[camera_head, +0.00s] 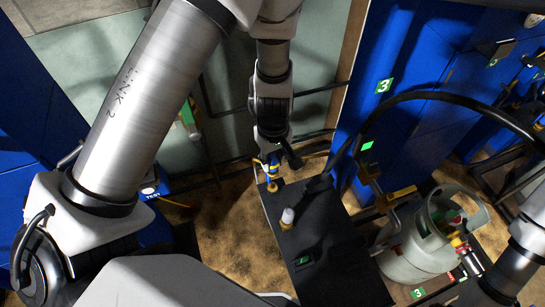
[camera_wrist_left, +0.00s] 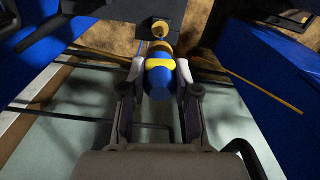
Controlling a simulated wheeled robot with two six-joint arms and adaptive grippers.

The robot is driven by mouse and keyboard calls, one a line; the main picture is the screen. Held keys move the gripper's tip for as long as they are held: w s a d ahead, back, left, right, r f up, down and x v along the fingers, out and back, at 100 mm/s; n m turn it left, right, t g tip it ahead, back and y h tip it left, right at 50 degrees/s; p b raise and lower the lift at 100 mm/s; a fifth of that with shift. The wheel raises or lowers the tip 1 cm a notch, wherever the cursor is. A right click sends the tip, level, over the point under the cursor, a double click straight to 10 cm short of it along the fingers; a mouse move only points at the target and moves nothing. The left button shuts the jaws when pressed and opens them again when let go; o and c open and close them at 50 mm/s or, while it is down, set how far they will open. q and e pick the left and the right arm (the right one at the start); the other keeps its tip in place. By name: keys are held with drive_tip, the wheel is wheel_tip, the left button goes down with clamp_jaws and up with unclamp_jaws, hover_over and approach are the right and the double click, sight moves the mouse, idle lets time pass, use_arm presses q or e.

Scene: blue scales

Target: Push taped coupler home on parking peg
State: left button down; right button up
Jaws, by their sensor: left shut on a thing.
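My left gripper (camera_head: 273,160) points down at the far end of the black bench (camera_head: 318,245). In the left wrist view its two fingers (camera_wrist_left: 160,85) are shut on the sides of a blue coupler with yellow tape bands (camera_wrist_left: 158,76). The blue and yellow of the coupler also show small under the gripper in the head view (camera_head: 273,177). Just beyond the coupler's far end, a round brass-yellow peg (camera_wrist_left: 159,29) stands out against a dark plate. My right gripper is out of view.
A clear-topped brass fitting (camera_head: 287,218) stands on the black bench. A grey gas cylinder (camera_head: 418,250) stands to the right, with a black hose (camera_head: 450,98) arching above. Blue cabinets (camera_head: 405,130) flank the bench on the right. Brown floor shows to the left.

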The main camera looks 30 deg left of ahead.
sight(273, 167)
use_arm(q)
drive_tip(key=shift+s+d+f+b, duration=0.15)
drive_tip(key=shift+f+b, duration=0.25)
drive_tip(key=shift+f, duration=0.2)
drive_tip(key=shift+s+f+b, duration=0.1)
drive_tip(key=shift+f+b, duration=0.3)
drive_tip(key=shift+f, duration=0.15)
drive_tip(key=shift+f+b, duration=0.3)
drive_tip(key=shift+f, duration=0.05)
drive_tip(key=shift+w+f, duration=0.25)
drive_tip(key=shift+s+r, duration=0.1)
drive_tip(key=shift+s, duration=0.05)
drive_tip(key=shift+f+b, duration=1.7)
drive_tip(key=shift+f, duration=0.35)
drive_tip(key=c, duration=0.8)
unclamp_jaws()
drive_tip(key=shift+o, duration=0.2)
